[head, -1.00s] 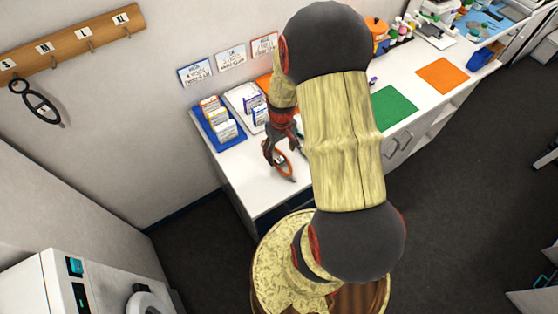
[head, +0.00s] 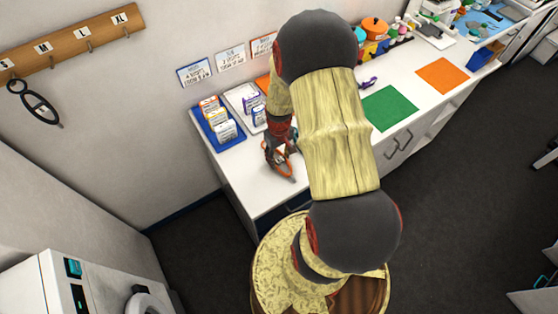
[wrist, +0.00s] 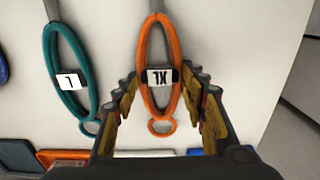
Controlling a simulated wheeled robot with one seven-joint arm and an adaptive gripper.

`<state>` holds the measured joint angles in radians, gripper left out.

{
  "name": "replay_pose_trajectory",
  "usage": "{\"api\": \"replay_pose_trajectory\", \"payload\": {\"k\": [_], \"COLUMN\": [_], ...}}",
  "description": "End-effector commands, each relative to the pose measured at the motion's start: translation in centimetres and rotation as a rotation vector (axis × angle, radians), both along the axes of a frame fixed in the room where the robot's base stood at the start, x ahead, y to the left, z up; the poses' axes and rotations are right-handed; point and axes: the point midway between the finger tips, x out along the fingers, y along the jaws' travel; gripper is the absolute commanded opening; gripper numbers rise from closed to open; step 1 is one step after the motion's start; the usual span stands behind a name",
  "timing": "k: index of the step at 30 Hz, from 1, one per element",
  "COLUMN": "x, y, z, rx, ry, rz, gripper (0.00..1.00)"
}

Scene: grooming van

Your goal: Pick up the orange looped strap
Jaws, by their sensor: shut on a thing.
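The orange looped strap (wrist: 174,48) is a long narrow loop with a white XL label and a small ring at its near end. It also shows in the head view (head: 291,170), at the near left end of the white counter. My gripper (wrist: 160,78) is shut on the strap around its label, with one finger on each side. In the head view my gripper (head: 275,150) is low over the counter end. I cannot tell whether the strap still touches the counter.
A teal looped strap (wrist: 48,45) with an L label lies left of the orange one. A blue tray (head: 205,123) of small boxes stands behind my gripper on the counter (head: 240,180). A black loop (head: 40,103) hangs from the wooden hook rail (head: 75,40).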

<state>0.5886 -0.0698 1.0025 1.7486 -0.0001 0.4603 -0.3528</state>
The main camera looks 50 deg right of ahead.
Motion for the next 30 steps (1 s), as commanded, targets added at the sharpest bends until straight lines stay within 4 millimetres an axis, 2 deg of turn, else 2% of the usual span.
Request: {"api": "replay_pose_trajectory", "payload": {"k": [12, 23, 30], "x": [0.0, 0.1, 0.0], "y": [0.0, -0.1, 0.1], "z": [0.0, 0.6, 3.7], "rx": [0.000, -0.001, -0.002], "ry": [0.000, -0.002, -0.003], "rz": [0.000, 0.000, 0.000], "gripper": [0.14, 0.14, 0.14]}}
